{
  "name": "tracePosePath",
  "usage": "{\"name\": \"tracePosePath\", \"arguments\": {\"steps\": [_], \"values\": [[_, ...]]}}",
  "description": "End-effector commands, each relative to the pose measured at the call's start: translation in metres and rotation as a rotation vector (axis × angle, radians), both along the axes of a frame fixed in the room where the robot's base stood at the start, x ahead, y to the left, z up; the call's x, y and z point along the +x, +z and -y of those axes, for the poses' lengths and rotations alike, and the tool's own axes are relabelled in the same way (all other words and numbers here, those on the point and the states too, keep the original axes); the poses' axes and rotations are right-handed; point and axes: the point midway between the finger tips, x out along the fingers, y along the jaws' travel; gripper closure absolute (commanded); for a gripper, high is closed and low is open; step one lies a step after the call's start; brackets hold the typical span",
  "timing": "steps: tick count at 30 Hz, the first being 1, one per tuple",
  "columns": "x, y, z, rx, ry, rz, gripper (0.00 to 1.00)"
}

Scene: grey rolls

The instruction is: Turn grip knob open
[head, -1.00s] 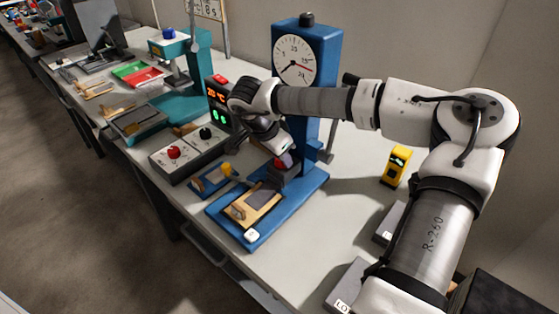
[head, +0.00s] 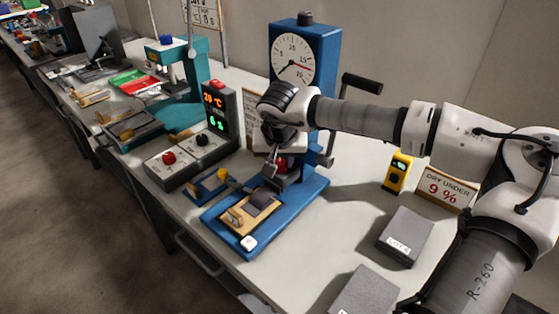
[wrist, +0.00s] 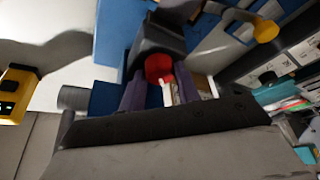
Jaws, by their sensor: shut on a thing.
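The red grip knob (head: 281,162) sits low on the front of the blue tester (head: 322,60), under its round dial. My gripper (head: 273,172) is at the knob, with the wrist above it. In the wrist view the red knob (wrist: 158,67) shows between the two purple-grey fingers of my gripper (wrist: 166,88), which are shut on it. A dark clamp block (wrist: 160,38) lies just beyond the knob. The knob's far side and its exact turn angle are hidden.
A wooden piece with a dark pad (head: 240,212) lies on the blue base. A control box with knobs (head: 180,160) stands left. A yellow meter (head: 398,174), a sign (head: 445,187) and grey blocks (head: 405,236) are at right. A black-handled lever (head: 362,86) sticks out right of the tester.

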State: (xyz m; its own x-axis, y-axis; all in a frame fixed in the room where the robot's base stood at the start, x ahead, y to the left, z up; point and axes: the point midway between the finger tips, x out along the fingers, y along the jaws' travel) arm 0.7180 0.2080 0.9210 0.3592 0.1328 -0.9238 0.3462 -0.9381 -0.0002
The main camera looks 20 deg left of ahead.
Motion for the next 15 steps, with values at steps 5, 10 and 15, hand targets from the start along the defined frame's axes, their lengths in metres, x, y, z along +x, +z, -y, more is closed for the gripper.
{"name": "tracePosePath", "arguments": {"steps": [5, 10, 15], "values": [[0.0001, 0.0003, 0.0001, 0.002, 0.064, 0.000, 0.91], [0.0003, 0.0006, 0.0002, 0.001, 0.092, 0.001, 0.91], [0.0003, 0.0006, 0.0002, 0.001, 0.101, 0.001, 0.91]]}}
